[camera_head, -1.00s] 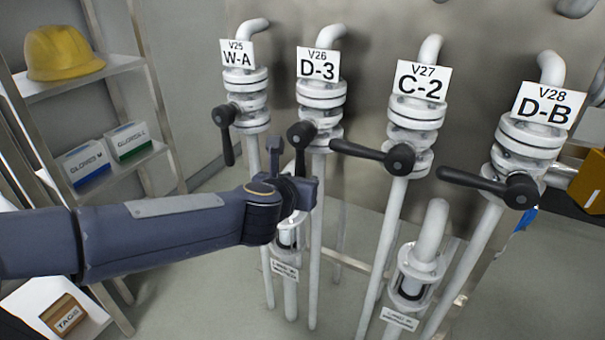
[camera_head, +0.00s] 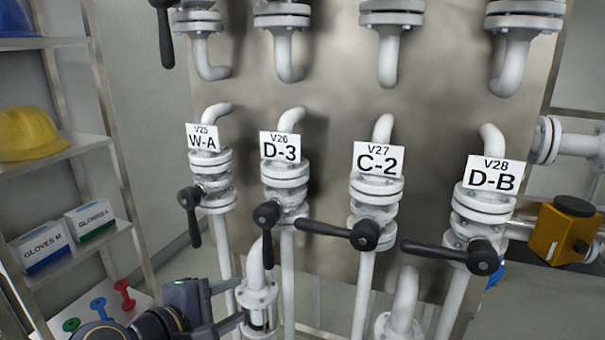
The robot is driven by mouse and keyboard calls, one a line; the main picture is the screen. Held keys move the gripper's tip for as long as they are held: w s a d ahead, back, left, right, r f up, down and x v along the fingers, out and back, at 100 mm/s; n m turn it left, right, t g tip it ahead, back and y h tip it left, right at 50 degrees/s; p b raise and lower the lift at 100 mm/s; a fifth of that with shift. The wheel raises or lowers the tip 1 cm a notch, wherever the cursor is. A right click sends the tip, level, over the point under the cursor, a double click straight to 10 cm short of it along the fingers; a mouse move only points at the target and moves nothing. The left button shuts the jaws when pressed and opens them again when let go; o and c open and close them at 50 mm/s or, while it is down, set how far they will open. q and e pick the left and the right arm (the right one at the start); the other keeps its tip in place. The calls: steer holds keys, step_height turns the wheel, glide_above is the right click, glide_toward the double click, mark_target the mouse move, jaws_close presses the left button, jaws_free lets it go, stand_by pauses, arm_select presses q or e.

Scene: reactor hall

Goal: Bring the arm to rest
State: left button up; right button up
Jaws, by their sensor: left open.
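My left gripper (camera_head: 222,305) is at the bottom of the head view, open, with nothing seen between its fingers. It is below the valve row, in front of the lower pipes, apart from the handles. Only the end of my left arm shows; the rest is cut off by the lower edge. The black handles of valve V25 (camera_head: 193,215) and valve V26 (camera_head: 267,230) hang down. The handles of valve V27 (camera_head: 340,231) and valve V28 (camera_head: 450,251) point left. My right gripper is not seen.
A shelf (camera_head: 90,147) at the left holds a yellow helmet (camera_head: 30,135), glove boxes and colored parts. A short pipe with a sight glass (camera_head: 258,300) stands close beside my gripper. A yellow box (camera_head: 565,230) is at the right. Upper valves line the back panel (camera_head: 330,90).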

arm_select(q)
steer(key=s+a+f+m+g+y, duration=0.2)
steer(key=s+a+f+m+g, duration=0.15)
steer(key=s+f+m, duration=0.45)
steer(key=s+a+f+m+g+y, duration=0.1)
steer(key=s+a+f+m+g, duration=0.3)
steer(key=s+m, duration=0.4)
step_height(320, 180, up, 28)
steer(key=n+t+p, duration=0.1)
steer(key=p, duration=2.7)
steer(key=shift+s+a, duration=0.15)
steer(key=shift+s, duration=0.15)
steer(key=shift+c, duration=0.6)
